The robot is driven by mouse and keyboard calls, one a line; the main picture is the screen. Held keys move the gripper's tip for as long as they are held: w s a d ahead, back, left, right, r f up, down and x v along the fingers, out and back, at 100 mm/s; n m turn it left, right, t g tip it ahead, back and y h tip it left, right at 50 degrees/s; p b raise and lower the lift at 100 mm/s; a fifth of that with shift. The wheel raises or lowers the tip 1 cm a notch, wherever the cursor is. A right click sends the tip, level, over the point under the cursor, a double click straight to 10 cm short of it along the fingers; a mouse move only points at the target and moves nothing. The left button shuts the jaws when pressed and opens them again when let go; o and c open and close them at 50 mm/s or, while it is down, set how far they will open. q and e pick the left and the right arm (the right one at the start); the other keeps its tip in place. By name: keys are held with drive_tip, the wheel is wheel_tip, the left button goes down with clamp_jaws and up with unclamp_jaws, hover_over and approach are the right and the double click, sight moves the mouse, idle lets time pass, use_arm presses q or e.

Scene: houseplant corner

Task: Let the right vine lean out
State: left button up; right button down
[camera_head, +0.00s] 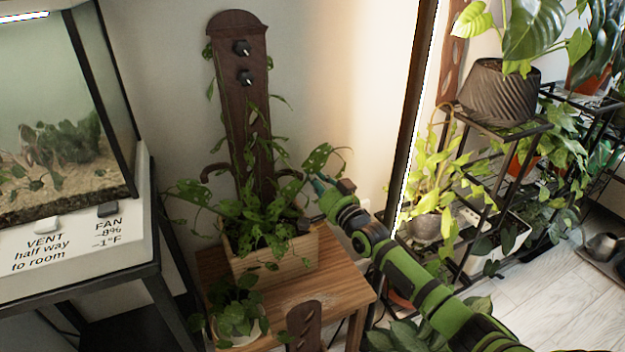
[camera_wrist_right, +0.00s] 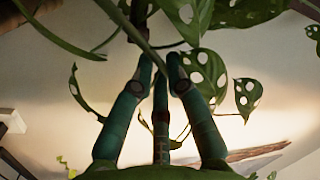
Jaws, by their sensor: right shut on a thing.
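The right vine (camera_head: 322,157), with holed green leaves, rises from the right side of a wooden planter box (camera_head: 297,262). A dark wooden board (camera_head: 238,110) with two black knobs and curved side hooks stands behind the plant. My right gripper (camera_head: 318,184) is at the vine, right of the board and above the box's right end. In the right wrist view its green fingers (camera_wrist_right: 165,62) close together on a thin vine stem (camera_wrist_right: 133,32), with holed leaves (camera_wrist_right: 208,72) beside them. Leaves hide part of the right hook. My left gripper is not in view.
The box stands on a small wooden table (camera_head: 325,293) with a white-potted plant (camera_head: 240,325) at its front. A glass tank (camera_head: 60,120) is at left. A dark post (camera_head: 408,110) and black plant rack (camera_head: 500,130) are at right. The wall behind the gripper is clear.

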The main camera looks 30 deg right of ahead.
drive_tip(key=shift+r, duration=0.1)
drive_tip(key=c, duration=1.2)
unclamp_jaws()
drive_tip(key=s, duration=0.4)
drive_tip(key=s+f, duration=0.1)
drive_tip(key=s, duration=0.3)
drive_tip(key=s+d, duration=0.1)
drive_tip(key=s, duration=0.2)
drive_tip(key=shift+s+d+f, duration=0.1)
drive_tip(key=shift+s+f, duration=0.25)
drive_tip(key=shift+s, duration=0.05)
drive_tip(key=shift+f, duration=0.1)
